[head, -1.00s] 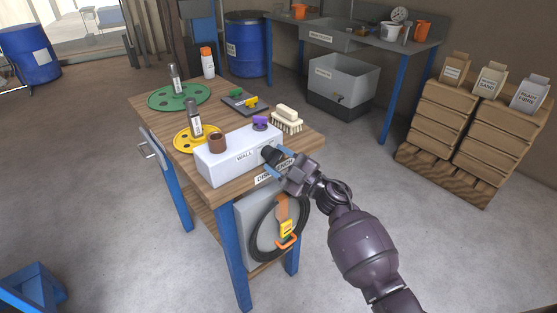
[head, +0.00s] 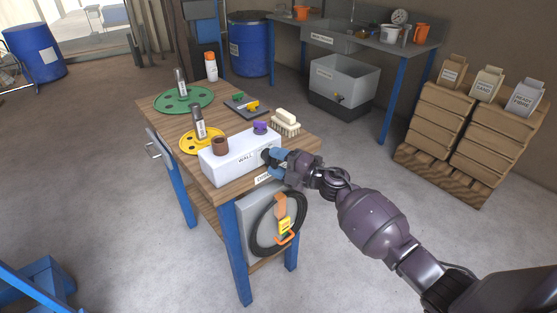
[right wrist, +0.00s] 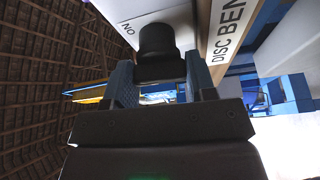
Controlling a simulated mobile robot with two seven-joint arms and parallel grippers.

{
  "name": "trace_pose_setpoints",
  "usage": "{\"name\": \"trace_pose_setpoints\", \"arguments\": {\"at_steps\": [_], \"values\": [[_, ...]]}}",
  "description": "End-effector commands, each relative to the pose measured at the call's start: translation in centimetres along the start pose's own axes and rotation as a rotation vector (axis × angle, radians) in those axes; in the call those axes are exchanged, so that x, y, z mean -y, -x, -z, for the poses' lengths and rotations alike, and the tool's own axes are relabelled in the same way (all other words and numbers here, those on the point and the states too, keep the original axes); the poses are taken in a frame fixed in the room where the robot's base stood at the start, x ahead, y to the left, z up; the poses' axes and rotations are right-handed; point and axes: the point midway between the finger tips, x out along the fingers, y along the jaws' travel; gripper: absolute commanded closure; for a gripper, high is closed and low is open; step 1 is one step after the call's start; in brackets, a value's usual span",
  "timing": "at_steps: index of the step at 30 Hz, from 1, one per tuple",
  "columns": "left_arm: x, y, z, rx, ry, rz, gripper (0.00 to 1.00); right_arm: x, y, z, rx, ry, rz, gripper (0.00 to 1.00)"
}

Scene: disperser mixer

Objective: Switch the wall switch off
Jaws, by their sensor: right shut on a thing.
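In the right wrist view the fingers (right wrist: 160,80) stand left and right of the knob. Lettering that reads "NO" upside down shows beside the knob on the white face. My left gripper is not in view.
A brown cup (head: 220,146) and a purple piece (head: 260,127) are on or just behind the box.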

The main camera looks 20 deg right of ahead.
Motion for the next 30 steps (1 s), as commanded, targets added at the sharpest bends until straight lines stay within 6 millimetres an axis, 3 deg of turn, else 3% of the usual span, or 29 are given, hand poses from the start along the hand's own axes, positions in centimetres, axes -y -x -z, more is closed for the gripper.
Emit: {"name": "trace_pose_setpoints", "arguments": {"at_steps": [18, 23, 30], "values": [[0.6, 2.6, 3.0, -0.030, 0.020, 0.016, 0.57, -0.7, 0.0, 0.0, 0.000, 0.539, 0.222, 0.73], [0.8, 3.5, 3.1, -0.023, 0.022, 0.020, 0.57, -0.6, 0.0, 0.0, 0.000, 0.653, 0.270, 0.73], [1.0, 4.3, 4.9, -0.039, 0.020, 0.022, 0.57, -0.4, 0.0, 0.0, 0.000, 0.774, 0.321, 0.73]]}}
